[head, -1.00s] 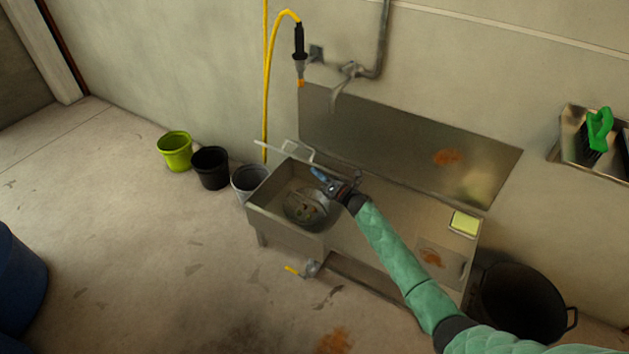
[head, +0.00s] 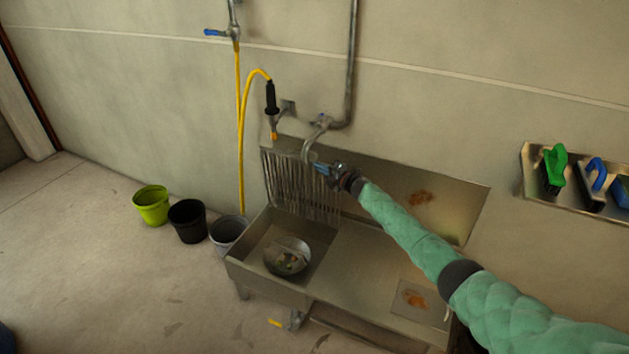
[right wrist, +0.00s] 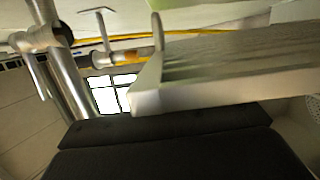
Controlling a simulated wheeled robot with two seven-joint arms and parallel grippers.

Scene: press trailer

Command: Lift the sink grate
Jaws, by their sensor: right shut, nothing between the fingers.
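The sink grate (head: 297,192) is a metal grate of parallel bars. It stands upright at the back of the sink basin (head: 255,249), in front of the backsplash. In the right wrist view the grate's frame and bars (right wrist: 225,75) show close up across the right half. My right gripper (head: 323,169) is shut and empty, at the grate's upper right corner. I cannot tell whether it touches the grate. The basin is uncovered, with a round drain strainer (head: 287,256) holding bits of debris. My left gripper is out of view.
The faucet (head: 314,140) hangs just above my right gripper. A yellow hose (head: 240,130) runs down at its left. Green, black and grey buckets (head: 187,220) stand left of the sink. A wall shelf (head: 528,165) with brushes is at the right.

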